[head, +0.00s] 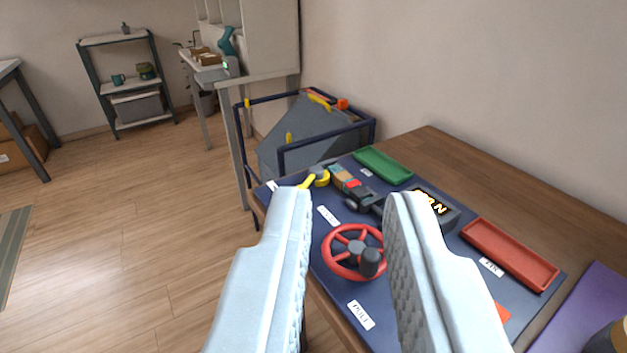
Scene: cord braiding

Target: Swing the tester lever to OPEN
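My gripper (349,194) is open and empty, with its two pale blue padded fingers wide apart in the foreground. Beyond the fingertips, a dark blue mat (338,288) on the bench carries the test gear. A yellow lever-like handle (317,179) sits at the mat's far left edge, just beyond the left fingertip and apart from it. I cannot tell for certain that it is the tester lever, and no OPEN mark is readable.
A red handwheel (352,252) with a black knob stands between the fingers. A blue-framed cart (310,130) stands past the bench's far end. The floor at left is clear.

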